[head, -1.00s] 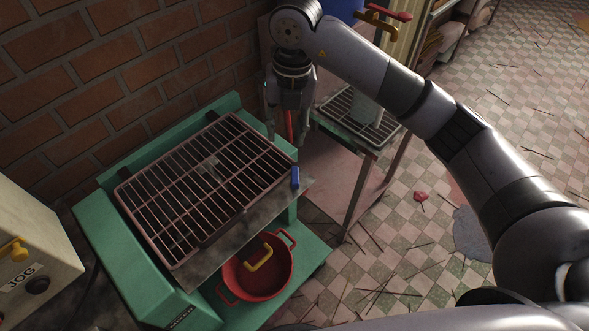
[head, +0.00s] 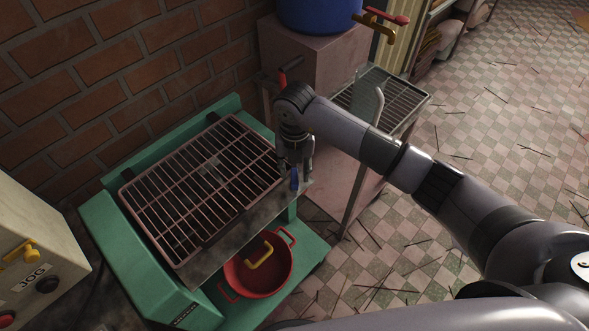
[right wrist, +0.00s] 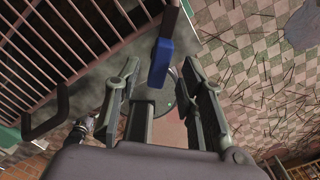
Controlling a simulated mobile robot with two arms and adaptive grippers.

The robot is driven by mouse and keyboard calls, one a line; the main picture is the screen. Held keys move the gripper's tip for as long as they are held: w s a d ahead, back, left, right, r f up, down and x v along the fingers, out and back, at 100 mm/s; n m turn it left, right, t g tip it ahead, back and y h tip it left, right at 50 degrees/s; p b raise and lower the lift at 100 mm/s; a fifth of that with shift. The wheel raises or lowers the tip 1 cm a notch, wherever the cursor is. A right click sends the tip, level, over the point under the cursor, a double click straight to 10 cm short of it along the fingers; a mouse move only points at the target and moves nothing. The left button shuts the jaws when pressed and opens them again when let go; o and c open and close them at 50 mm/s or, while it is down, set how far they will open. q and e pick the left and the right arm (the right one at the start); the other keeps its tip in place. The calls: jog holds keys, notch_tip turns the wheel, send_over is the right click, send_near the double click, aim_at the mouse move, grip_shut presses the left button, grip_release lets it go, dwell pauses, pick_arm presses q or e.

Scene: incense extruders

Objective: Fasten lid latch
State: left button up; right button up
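The barred lid (head: 205,185) lies flat and closed-looking on top of the green machine (head: 110,225). A latch with a blue handle (head: 294,179) sits at the lid's right front corner; the handle also shows in the right wrist view (right wrist: 160,62). My right gripper (head: 296,172) points down at this corner, close to the blue handle. In the right wrist view its fingers are spread, with the handle between and just ahead of the tips, and no grip shows. The latch's catch is hard to make out. My left gripper is not in view.
A red pot (head: 258,272) with a yellow handle stands on the machine's lower shelf. A control box (head: 35,240) marked JOG is at left. A blue drum (head: 318,12) stands on a pink cabinet behind, beside a rack table (head: 412,100). A brick wall closes the back.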

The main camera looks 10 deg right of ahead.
jog(key=shift+f, duration=1)
grip_shut()
